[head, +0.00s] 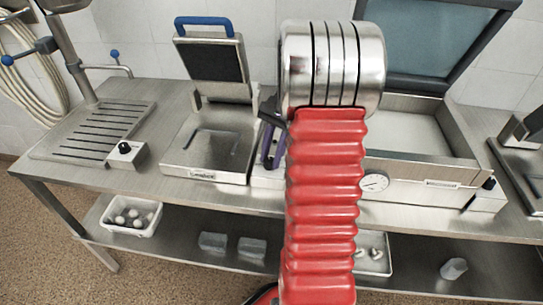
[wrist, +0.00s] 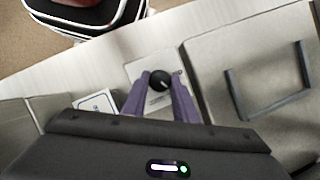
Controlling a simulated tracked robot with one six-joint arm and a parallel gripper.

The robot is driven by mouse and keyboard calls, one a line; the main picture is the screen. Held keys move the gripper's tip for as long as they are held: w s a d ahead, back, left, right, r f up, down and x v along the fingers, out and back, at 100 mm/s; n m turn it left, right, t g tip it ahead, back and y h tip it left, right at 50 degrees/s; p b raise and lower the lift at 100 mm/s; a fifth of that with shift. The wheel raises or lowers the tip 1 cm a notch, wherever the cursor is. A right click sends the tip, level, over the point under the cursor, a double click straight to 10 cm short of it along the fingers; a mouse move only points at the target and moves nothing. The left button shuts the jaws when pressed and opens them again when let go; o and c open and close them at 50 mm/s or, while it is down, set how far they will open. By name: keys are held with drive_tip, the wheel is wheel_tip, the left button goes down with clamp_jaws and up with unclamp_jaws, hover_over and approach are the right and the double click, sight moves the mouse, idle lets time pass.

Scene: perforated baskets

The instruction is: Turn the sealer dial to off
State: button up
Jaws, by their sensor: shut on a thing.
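A round black dial (wrist: 160,80) stands on a small pale box (wrist: 143,70) with printed lettering, seen in the wrist view. A short light mark shows on its face; I cannot read the setting. My gripper (wrist: 160,88) has its two purple fingers closed on the dial, one on each side. In the head view, my gripper (head: 271,146) points down over the box (head: 268,178), just right of the open hinged appliance with a blue handle (head: 204,21). My red arm hides the dial there.
Another black knob (head: 125,148) sits on a box by the slotted drain tray (head: 98,128). Right of my arm is a large open-lidded machine (head: 430,170) with a round gauge (head: 374,183). A lower shelf holds a white basket (head: 130,228) and metal containers (head: 252,249).

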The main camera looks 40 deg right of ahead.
drive_tip(key=n+g, duration=0.1)
drive_tip(key=n, duration=0.2)
drive_tip(key=n+g+h, duration=0.1)
drive_tip(key=n, duration=0.2)
drive_tip(key=shift+w+a+n, duration=0.15)
drive_tip(key=shift+n, duration=0.15)
drive_tip(key=n+g+h, duration=0.1)
drive_tip(key=n, duration=0.2)
drive_tip(key=n+h, duration=0.1)
drive_tip(key=n, duration=0.2)
drive_tip(key=shift+a+g, duration=0.15)
drive_tip(key=shift+g, duration=0.25)
drive_tip(key=o, duration=1.1)
drive_tip(key=shift+w, duration=0.1)
drive_tip(key=shift+c, duration=0.2)
drive_tip(key=v, duration=1.3)
drive_tip(key=shift+r, duration=0.35)
